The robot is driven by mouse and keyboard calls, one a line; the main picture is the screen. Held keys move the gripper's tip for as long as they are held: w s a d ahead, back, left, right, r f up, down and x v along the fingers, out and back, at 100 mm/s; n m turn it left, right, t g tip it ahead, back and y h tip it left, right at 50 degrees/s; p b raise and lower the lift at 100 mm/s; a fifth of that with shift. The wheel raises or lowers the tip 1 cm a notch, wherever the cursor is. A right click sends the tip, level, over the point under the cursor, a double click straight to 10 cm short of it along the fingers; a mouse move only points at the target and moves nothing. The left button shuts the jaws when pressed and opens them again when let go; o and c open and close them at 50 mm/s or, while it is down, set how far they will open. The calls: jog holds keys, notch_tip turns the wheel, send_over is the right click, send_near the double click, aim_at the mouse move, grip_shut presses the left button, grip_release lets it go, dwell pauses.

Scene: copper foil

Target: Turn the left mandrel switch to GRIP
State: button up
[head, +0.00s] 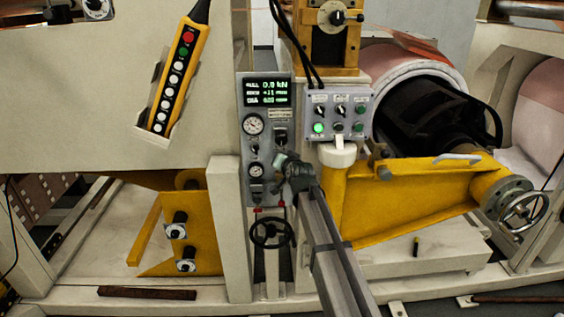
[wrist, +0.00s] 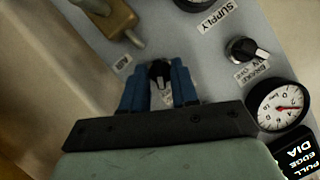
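In the wrist view a black knob (wrist: 158,74) on the grey panel sits between the two blue fingers of my gripper (wrist: 158,82). The fingers are apart, one on each side of it. I cannot tell whether they touch it. A white label under the knob is mostly hidden by my gripper, so I cannot read GRIP or confirm that this is the left mandrel switch. In the head view my gripper (head: 281,160) is in front of the lower right part of the grey control panel (head: 244,190) and hides this knob.
A brake knob (wrist: 247,50), a pressure gauge (wrist: 282,106) and a brass fitting (wrist: 112,15) surround my gripper. In the head view a black handwheel (head: 272,232) is below it. A switch box (head: 340,112) and a yellow swing arm (head: 410,200) stand to the right.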

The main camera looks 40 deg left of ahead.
grip_shut()
jog(key=shift+h, duration=0.3)
jog(key=n+h, duration=0.1)
jog(key=n, duration=0.1)
jog(key=n+t+h, duration=0.1)
jog(key=n, duration=0.1)
jog(key=shift+s+a+t, duration=0.15)
jog(key=shift+s+t, duration=0.05)
jog(key=shift+t, duration=0.1)
jog(key=n+t, duration=0.1)
jog(key=n, duration=0.1)
jog(key=n+t+h, duration=0.1)
jog(key=n, duration=0.1)
jog(key=shift+h, duration=0.3)
jog(key=shift+t, duration=0.3)
jog(key=shift+o, duration=1.4)
grip_release()
jog(key=shift+s, duration=0.1)
